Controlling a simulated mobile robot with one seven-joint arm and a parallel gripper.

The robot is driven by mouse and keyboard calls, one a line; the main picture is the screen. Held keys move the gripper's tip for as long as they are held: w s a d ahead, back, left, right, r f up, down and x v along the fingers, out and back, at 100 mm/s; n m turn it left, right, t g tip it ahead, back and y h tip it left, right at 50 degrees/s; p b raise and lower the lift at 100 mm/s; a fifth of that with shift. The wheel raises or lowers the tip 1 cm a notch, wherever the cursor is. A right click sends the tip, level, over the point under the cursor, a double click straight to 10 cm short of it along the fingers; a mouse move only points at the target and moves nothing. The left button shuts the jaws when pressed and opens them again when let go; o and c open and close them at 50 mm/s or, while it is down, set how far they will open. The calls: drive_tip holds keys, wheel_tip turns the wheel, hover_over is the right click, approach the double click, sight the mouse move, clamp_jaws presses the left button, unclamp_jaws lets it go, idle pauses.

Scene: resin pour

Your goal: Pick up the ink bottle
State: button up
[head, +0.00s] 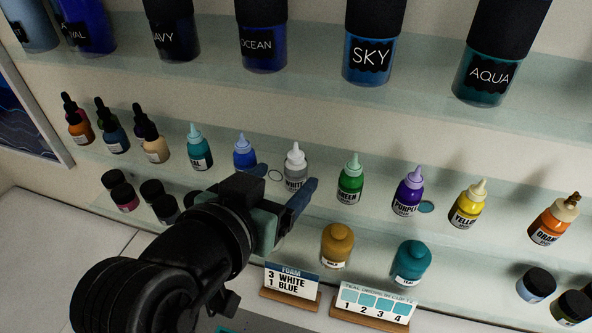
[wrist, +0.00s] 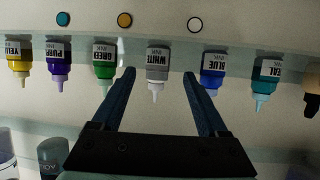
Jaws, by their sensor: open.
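Several small ink bottles stand in a row on the middle glass shelf. The white ink bottle (head: 295,160), grey-bodied with a white nozzle, stands upright between the blue bottle (head: 244,152) and the green bottle (head: 351,180). My gripper (head: 287,180) is open and empty in front of the white bottle. In the wrist view, which is upside down, the white bottle (wrist: 157,66) appears between the tips of my open gripper (wrist: 159,75). I cannot tell whether the tips reach past its sides. In the head view my right-hand finger hides part of its lower body.
Purple (head: 408,191), yellow (head: 467,205) and orange (head: 552,219) bottles stand to the right, a teal one (head: 199,150) to the left. Below are a gold bottle (head: 337,243), a larger teal bottle (head: 411,262) and two signs (head: 291,282) (head: 372,304). Large jars (head: 372,50) line the shelf above.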

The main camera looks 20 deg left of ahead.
sight(291, 177)
drive_tip(key=p+x, duration=0.2)
drive_tip(key=x, duration=0.3)
drive_tip(key=shift+d+f, duration=0.15)
drive_tip(key=shift+f, duration=0.1)
clamp_jaws()
